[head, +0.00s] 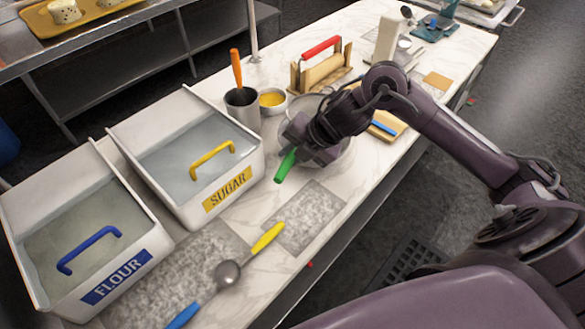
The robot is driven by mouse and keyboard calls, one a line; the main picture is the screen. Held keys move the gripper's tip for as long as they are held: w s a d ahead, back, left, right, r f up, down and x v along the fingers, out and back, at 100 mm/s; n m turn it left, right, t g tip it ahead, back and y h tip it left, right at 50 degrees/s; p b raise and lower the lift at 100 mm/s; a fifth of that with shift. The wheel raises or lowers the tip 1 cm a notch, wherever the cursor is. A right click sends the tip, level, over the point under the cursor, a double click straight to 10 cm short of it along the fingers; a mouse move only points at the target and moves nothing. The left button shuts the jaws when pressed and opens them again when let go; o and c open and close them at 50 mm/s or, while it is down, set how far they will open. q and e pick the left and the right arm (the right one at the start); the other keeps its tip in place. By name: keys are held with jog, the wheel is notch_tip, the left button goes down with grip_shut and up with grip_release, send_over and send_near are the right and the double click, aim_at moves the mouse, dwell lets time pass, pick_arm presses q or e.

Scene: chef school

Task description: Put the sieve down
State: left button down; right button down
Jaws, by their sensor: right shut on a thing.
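My right gripper (305,150) reaches in from the right over the middle of the marble counter. It is shut on a green handle (286,166), which sticks out toward the front left and looks like the handle of the sieve. The sieve's mesh is hidden behind my gripper and wrist, so I cannot tell whether it touches anything. A pale round rim, perhaps of a bowl (345,160), shows partly around my gripper. My left gripper is not in view.
Flour (117,278) and sugar (228,190) bins stand at left. A dark cup (242,105), a yellow-filled bowl (272,100) and a rolling pin stand (318,70) are behind.

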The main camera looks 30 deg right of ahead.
jog(key=shift+d+f, duration=0.1)
jog(key=shift+f, duration=0.7)
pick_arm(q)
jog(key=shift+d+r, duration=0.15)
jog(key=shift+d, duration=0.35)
pick_arm(e)
notch_tip(320, 180, down, 4)
jog(key=shift+r, duration=0.15)
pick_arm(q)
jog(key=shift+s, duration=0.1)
pick_arm(e)
jog(key=shift+f+b, duration=0.45)
jog(key=shift+f, duration=0.25)
jog(key=c, duration=1.3)
grip_release()
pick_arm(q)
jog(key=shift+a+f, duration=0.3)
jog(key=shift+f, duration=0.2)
pick_arm(e)
jog(key=shift+o, duration=0.2)
jog(key=shift+r, duration=0.1)
